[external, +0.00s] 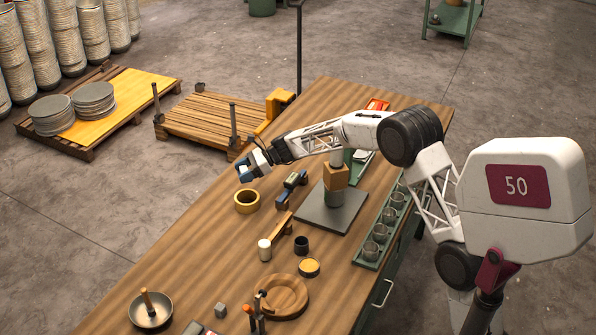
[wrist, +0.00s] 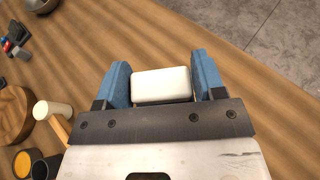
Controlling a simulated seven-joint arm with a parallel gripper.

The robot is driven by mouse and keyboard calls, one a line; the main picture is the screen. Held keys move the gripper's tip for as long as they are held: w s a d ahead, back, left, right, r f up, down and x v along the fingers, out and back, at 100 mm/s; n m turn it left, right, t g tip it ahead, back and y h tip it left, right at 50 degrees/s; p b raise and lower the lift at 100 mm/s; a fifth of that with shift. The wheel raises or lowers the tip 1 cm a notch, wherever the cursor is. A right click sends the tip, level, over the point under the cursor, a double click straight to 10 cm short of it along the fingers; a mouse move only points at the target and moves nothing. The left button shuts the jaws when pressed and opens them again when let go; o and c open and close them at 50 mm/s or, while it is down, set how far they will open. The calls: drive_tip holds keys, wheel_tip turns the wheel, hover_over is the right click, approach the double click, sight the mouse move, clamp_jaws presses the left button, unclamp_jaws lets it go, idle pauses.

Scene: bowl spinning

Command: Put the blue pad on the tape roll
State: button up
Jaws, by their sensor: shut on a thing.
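My gripper (external: 253,166) has blue fingers and is shut on a white rounded block (wrist: 161,85), which sits between the fingers in the wrist view (wrist: 162,82). In the external view the gripper is above the table, just beyond a yellow-brown ring, the tape roll (external: 246,209), in the picture. The tape roll lies flat and does not show in the wrist view. I see no separate blue pad that I can name surely; the only clear blue is on the fingers. A dark tool with bluish parts (external: 290,187) lies right of the tape roll.
A grey plate (external: 315,219) bears a stacked block. Bare wood surrounds the tape roll's left side.

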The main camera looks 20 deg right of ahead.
hover_over(246, 197)
drive_tip(key=shift+a+f, duration=0.1)
drive_tip(key=shift+f, duration=2.3)
drive_tip(key=shift+f, duration=1.85)
drive_tip(key=shift+f, duration=0.2)
drive_tip(key=o, duration=0.9)
drive_tip(key=shift+r, duration=0.1)
